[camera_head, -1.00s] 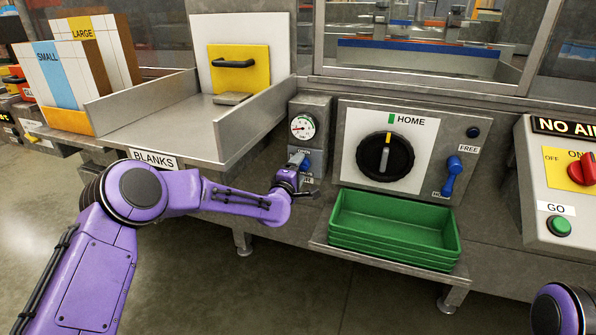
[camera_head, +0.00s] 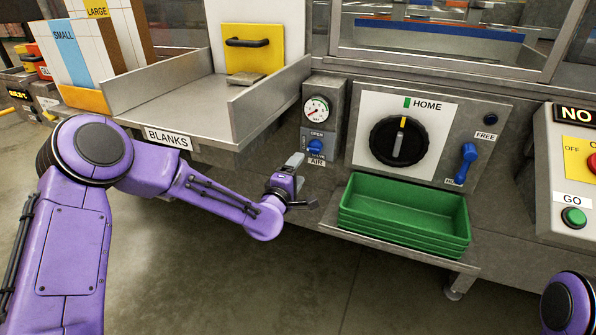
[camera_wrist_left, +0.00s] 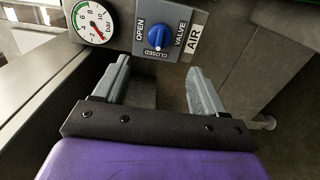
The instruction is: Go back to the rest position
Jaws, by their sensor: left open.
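My left gripper (camera_head: 304,182) is open and empty in the head view. It is in front of the machine, below the air valve and left of the green trays. The blue air valve knob (camera_head: 315,146) is on a small panel under a pressure gauge (camera_head: 317,109). In the left wrist view the blue knob (camera_wrist_left: 160,42) is beyond the two open grey fingers (camera_wrist_left: 160,80), with a gap between. I cannot tell the knob's exact setting. Only a purple part of my right arm shows at the lower right; its gripper is out of view.
Stacked green trays (camera_head: 403,216) rest on a metal shelf (camera_head: 394,250). The blanks tray (camera_head: 174,98) is above my left forearm. A large black dial (camera_head: 399,142), a blue lever (camera_head: 465,163) and a control box (camera_head: 566,210) are to the right. Open floor lies below.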

